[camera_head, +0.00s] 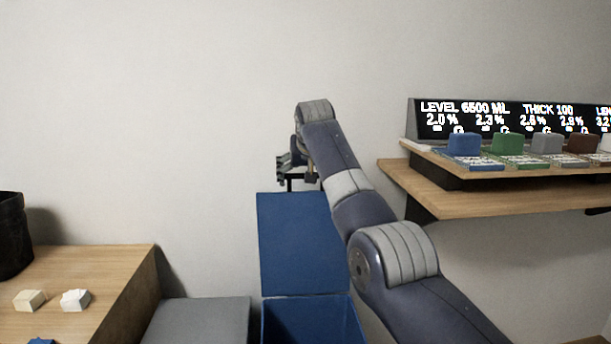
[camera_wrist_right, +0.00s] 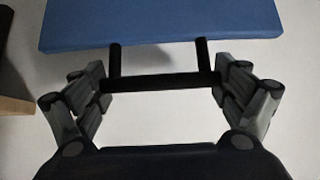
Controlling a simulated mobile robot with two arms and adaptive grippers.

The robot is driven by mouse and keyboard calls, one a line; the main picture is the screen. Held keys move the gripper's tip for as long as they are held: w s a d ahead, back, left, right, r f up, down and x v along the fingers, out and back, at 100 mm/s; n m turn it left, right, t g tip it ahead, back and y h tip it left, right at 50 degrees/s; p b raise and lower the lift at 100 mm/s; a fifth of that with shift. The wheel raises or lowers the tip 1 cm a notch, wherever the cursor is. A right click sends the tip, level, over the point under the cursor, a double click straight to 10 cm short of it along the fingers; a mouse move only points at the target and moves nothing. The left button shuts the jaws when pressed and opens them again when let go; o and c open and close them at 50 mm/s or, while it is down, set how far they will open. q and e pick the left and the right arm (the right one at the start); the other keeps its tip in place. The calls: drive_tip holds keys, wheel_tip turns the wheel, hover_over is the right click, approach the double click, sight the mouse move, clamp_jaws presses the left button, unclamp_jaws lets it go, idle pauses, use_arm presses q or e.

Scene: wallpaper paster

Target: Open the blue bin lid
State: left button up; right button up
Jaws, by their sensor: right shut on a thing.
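The blue bin lid (camera_head: 300,240) stands raised, about upright, behind the blue bin (camera_head: 310,322), whose open top shows at the bottom of the head view. The lid also shows at the top of the right wrist view (camera_wrist_right: 160,22). Its black handle (camera_wrist_right: 160,83) sticks out from the lid's edge. My right gripper (camera_head: 290,172) is at the lid's top edge. In the wrist view its fingers are at the two ends of the handle bar, shut on it lengthwise. My left gripper is not in view.
A grey lid (camera_head: 200,322) lies flat left of the blue bin. A wooden table (camera_head: 100,270) with small blocks and a black container (camera_head: 12,235) is at the left. A wooden shelf (camera_head: 500,203) with coloured blocks and a display (camera_head: 510,118) juts out at the right, beside my right arm.

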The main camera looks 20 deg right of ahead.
drive_tip(key=shift+s+f, duration=0.1)
drive_tip(key=shift+f, duration=0.15)
drive_tip(key=o, duration=1.2)
drive_tip(key=shift+o, duration=0.2)
drive_tip(key=shift+r, duration=0.2)
drive_tip(key=shift+s+a+r, duration=0.1)
drive_tip(key=shift+s+r, duration=0.2)
drive_tip(key=shift+r, duration=0.1)
drive_tip(key=v, duration=1)
drive_tip(key=shift+s+r, duration=0.25)
drive_tip(key=shift+s, duration=0.05)
drive_tip(key=shift+a, duration=0.1)
